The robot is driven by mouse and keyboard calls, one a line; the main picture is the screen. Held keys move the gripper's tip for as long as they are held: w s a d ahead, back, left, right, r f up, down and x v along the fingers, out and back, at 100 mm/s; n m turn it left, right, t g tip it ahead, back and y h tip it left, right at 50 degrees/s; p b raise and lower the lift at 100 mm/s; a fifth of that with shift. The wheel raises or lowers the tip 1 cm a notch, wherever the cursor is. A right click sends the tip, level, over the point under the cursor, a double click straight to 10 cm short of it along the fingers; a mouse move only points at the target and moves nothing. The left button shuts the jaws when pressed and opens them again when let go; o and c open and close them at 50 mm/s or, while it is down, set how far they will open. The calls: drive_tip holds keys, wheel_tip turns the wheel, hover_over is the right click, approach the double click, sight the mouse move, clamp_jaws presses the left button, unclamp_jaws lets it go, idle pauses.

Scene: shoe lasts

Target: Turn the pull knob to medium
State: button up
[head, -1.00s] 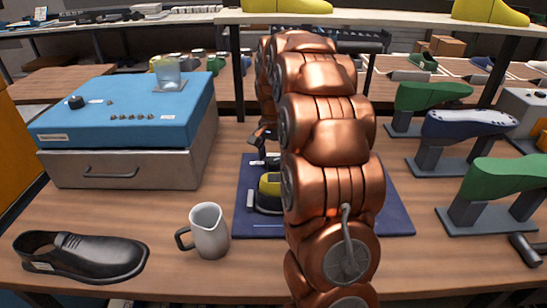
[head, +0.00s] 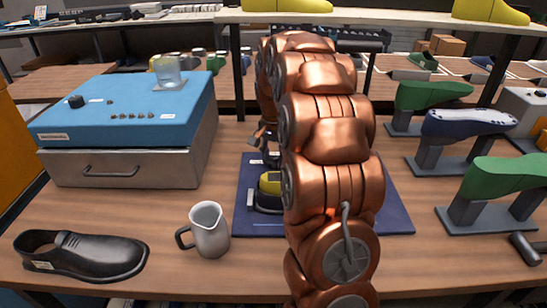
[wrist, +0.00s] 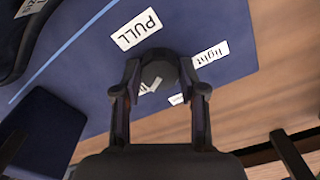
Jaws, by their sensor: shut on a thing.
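The pull knob (wrist: 160,68) is dark and faceted and sits on a blue board (wrist: 215,18) in the wrist view. A white PULL label (wrist: 136,29) and a light label (wrist: 210,54) lie beside it. A third label (wrist: 150,86) is partly covered between the fingers, and its word cannot be read. My gripper (wrist: 162,80) is shut on the knob, one finger on each side. In the head view my copper arm hides the knob, and the blue board (head: 400,205) shows around the arm.
A yellow and black object (head: 269,190) stands on the board left of my arm. A white pitcher (head: 208,230) and a black shoe (head: 80,256) are at front left. A blue-topped box (head: 135,105) stands behind them. Green and blue shoe lasts (head: 468,124) stand at right.

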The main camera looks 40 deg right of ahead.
sight(273, 159)
drive_tip(key=shift+n, duration=0.4)
drive_tip(key=n+b, duration=0.1)
drive_tip(key=n, duration=0.3)
drive_tip(key=shift+n, duration=0.4)
drive_tip(key=n, duration=0.6)
drive_tip(key=shift+r, duration=0.1)
drive_tip(key=o, duration=1.1)
drive_tip(key=shift+o, duration=0.2)
wheel_tip(273, 159, up, 12)
